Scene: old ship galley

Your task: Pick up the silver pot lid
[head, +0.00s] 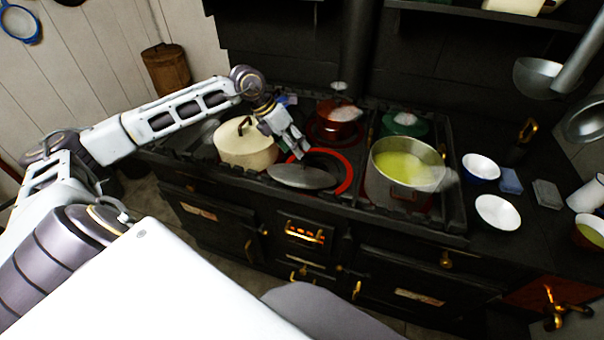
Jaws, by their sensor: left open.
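The silver pot lid (300,177) lies on the front of the black stove, partly over a red-ringed burner (340,170). It is a grey oval from this angle. My left gripper (298,151) hangs just above the lid's far side, fingers pointing down and open. I cannot tell whether a fingertip touches the lid or its handle. Nothing shows between the fingers. My right gripper is not in view.
A cream lidded pot (245,149) stands close left of the gripper. A large pot of yellow-green soup (404,167) stands to the right. A red pot (338,114) and a green pot (404,124) are behind. White bowls (497,211) sit on the right counter.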

